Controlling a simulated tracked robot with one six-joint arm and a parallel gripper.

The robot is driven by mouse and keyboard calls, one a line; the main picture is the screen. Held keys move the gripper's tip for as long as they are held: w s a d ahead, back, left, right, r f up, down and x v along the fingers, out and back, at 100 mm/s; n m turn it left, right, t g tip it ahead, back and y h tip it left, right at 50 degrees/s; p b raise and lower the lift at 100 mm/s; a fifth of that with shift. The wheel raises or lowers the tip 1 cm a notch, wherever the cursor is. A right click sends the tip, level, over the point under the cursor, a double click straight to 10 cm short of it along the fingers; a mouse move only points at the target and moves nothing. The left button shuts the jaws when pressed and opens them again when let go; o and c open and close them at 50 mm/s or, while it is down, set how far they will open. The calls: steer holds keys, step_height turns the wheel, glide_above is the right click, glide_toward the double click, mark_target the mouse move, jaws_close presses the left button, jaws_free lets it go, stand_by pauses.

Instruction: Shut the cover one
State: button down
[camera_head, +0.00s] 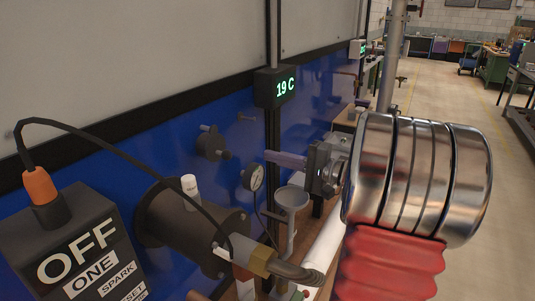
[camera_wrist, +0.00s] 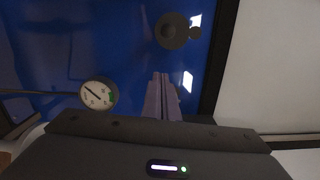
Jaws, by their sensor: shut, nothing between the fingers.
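No part carries a label reading cover one, so I cannot tell for sure which part it is. A dark round fitting with a small knob (camera_head: 213,143) sits on the blue panel; a similar dark round fitting shows at the top of the wrist view (camera_wrist: 178,30). Whether it is open or shut is unclear. My gripper (camera_head: 268,155) has its purple fingers together and empty, to the right of this fitting and apart from it in the picture. In the wrist view the fingers (camera_wrist: 161,76) point toward the blue panel, below the round fitting.
A dial gauge (camera_head: 253,177) and a grey funnel (camera_head: 292,198) are below my gripper. A dark cylinder (camera_head: 185,222) with a hose and a box marked OFF, ONE, SPARK (camera_head: 75,245) stand at left. A 19 C display (camera_head: 275,87) hangs above. Open floor lies right.

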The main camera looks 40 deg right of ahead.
steer(key=shift+v, duration=1.95)
